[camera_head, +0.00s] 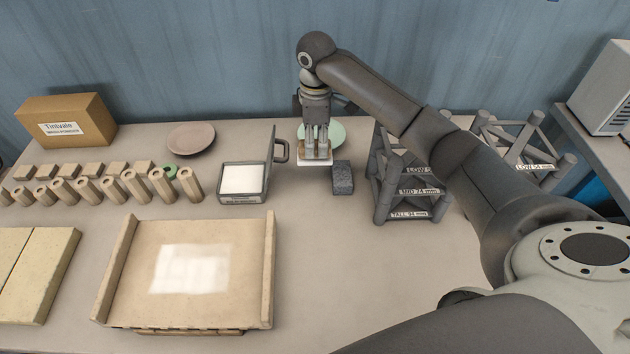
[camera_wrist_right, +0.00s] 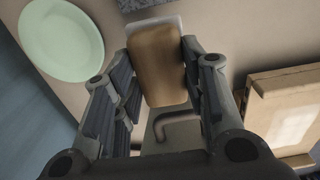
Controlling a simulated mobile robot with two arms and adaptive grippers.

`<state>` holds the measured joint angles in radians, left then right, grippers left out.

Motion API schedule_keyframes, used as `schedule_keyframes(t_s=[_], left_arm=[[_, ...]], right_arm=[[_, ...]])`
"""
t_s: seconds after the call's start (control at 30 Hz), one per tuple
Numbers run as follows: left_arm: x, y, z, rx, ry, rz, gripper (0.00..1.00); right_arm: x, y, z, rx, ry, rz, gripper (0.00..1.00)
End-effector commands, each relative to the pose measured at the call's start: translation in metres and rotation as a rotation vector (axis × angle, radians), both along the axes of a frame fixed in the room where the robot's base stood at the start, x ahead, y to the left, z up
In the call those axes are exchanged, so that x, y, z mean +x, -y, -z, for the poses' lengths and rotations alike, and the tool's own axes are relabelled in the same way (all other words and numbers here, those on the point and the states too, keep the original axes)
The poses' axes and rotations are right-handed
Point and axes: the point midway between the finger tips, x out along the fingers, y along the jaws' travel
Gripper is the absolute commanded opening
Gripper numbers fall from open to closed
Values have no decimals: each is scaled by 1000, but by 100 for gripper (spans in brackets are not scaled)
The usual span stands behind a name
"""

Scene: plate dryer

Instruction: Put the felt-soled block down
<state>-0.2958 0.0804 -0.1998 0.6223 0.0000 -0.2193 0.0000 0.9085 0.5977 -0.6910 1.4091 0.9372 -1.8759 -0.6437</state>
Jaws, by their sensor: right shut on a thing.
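The felt-soled block (camera_wrist_right: 157,65) is a tan wooden block with a pale sole at its far end in the right wrist view. In the head view, its pale sole (camera_head: 315,163) shows below my fingers, between the handled tray and a dark grey block. My right gripper (camera_head: 316,150) points down and is shut on the block, with a finger on each side. The sole is at or just above the tabletop; I cannot tell whether it touches. My left gripper is not in view.
A pale green plate (camera_head: 325,133) lies behind my right gripper. The tray with a white pad (camera_head: 243,180) and upright handle is close on the left. The dark grey block (camera_head: 342,178) is close on the right, before a grey rack (camera_head: 412,190). Table space in front is clear.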

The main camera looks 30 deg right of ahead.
Motion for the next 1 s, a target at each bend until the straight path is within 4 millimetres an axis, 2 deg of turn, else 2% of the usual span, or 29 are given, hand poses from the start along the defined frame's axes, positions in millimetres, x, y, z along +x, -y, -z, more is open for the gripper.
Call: schedule_keyframes(t_s=[0.3,0.47,0.63,0.73,1.0], left_arm=[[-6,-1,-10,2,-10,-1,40],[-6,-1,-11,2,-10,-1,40],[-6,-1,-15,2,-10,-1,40],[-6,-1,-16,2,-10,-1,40],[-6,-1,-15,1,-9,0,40]], right_arm=[[0,0,51,0,-3,-11,1],[0,0,66,-1,-3,-11,1],[0,0,90,-1,-3,-10,1],[0,0,96,0,0,-11,1],[0,0,98,-1,0,-11,1]])
